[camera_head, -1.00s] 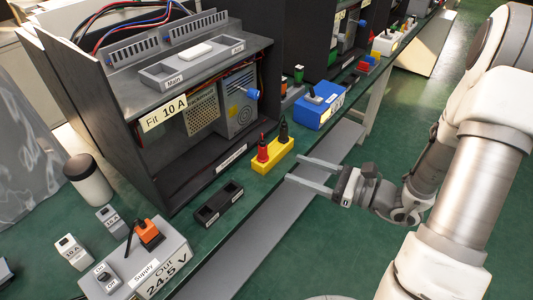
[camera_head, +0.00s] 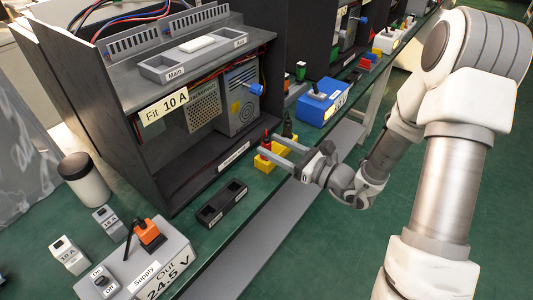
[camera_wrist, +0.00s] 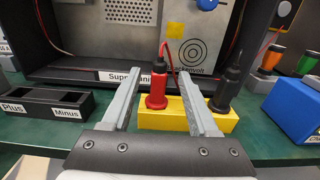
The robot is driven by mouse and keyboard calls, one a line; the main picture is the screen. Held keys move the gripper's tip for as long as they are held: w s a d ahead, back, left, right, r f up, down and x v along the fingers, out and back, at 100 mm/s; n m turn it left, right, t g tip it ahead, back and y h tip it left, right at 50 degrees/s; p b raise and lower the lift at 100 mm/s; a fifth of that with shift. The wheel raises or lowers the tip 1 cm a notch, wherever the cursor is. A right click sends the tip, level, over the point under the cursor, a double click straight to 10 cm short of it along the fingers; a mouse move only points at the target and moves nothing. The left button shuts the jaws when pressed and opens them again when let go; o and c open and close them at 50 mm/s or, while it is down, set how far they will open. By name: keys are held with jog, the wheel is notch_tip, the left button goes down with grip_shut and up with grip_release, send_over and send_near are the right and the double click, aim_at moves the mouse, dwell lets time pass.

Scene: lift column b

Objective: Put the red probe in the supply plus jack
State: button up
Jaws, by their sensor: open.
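The red probe (camera_wrist: 158,84) stands upright in the yellow holder (camera_wrist: 222,124), with a black probe (camera_wrist: 229,85) to its right. In the head view the red probe (camera_head: 266,141) is partly covered by my gripper. My gripper (camera_wrist: 156,88) is open, its two fingers on either side of the red probe with visible gaps, not gripping it. The black block with Plus and Minus labels (camera_wrist: 43,101) is at the left; in the head view it (camera_head: 222,203) lies at the bench edge.
The dark cabinet (camera_head: 150,172) rises behind the holder. A blue box (camera_head: 322,106) stands right of the holder. A white cylinder (camera_head: 84,180) and grey 10 A and 16 A blocks (camera_head: 70,255) are at left. A grey rail runs below the bench's front edge.

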aim_at(263, 142)
jog(key=shift+b+x, duration=0.8)
jog(key=shift+x, duration=2)
jog(key=shift+f, duration=0.15)
jog(key=shift+c, duration=0.3)
jog(key=shift+s, duration=0.1)
grip_shut()
